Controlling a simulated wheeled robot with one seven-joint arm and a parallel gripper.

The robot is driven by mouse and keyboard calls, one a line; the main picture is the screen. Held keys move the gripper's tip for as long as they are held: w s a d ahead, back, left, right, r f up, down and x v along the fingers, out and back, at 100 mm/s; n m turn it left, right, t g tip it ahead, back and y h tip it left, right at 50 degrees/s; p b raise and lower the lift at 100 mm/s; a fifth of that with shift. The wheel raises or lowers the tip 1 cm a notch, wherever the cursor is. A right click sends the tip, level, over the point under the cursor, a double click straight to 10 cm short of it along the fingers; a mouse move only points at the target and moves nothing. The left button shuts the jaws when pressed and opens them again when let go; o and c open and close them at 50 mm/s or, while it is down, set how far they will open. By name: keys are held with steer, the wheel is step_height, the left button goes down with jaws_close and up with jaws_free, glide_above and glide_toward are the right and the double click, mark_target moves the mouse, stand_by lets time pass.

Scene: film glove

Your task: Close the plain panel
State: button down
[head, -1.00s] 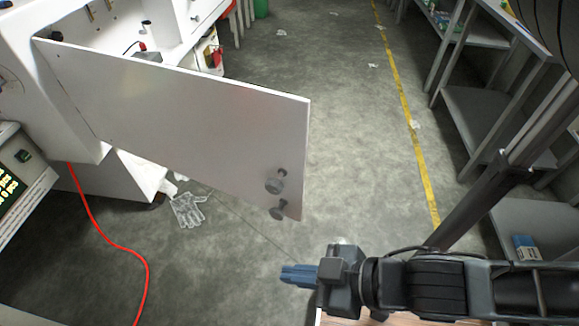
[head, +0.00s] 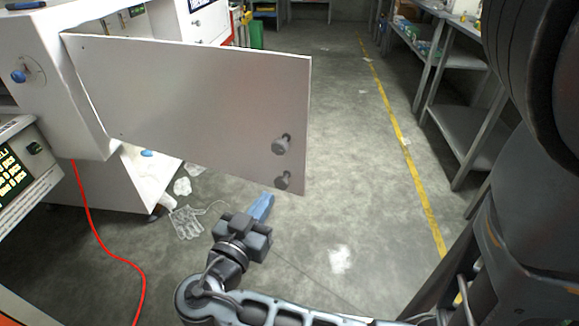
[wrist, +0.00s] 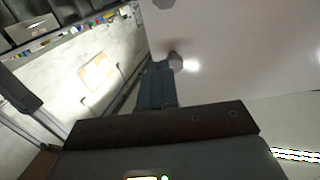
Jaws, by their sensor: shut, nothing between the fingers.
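The plain panel (head: 195,105) is a flat white door, hinged at its left edge on a white cabinet (head: 30,70) and swung wide open. Two dark grey knobs sit near its right edge, an upper knob (head: 281,145) and a lower knob (head: 283,180). My gripper (head: 262,206) has blue fingers, shut and empty, just below the panel's lower right corner in the head view. In the wrist view the panel (wrist: 240,50) fills the upper right, and the fingertips (wrist: 158,70) appear close beside a knob (wrist: 175,62). I cannot tell whether they touch.
A red cable (head: 95,230) runs down the floor at left. A clear glove (head: 187,222) lies on the floor below the panel. Grey shelving (head: 470,120) stands at right. The floor between, with a yellow line (head: 395,130), is mostly clear.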

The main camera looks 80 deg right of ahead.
mark_target(295, 156)
steer(key=p+x, duration=0.3)
steer(key=x, duration=0.9)
steer(key=shift+s+d+r, duration=0.1)
steer(key=shift+s+d, duration=0.05)
steer(key=shift+d, duration=0.15)
steer(key=shift+s+d, duration=0.1)
steer(key=shift+d, duration=0.45)
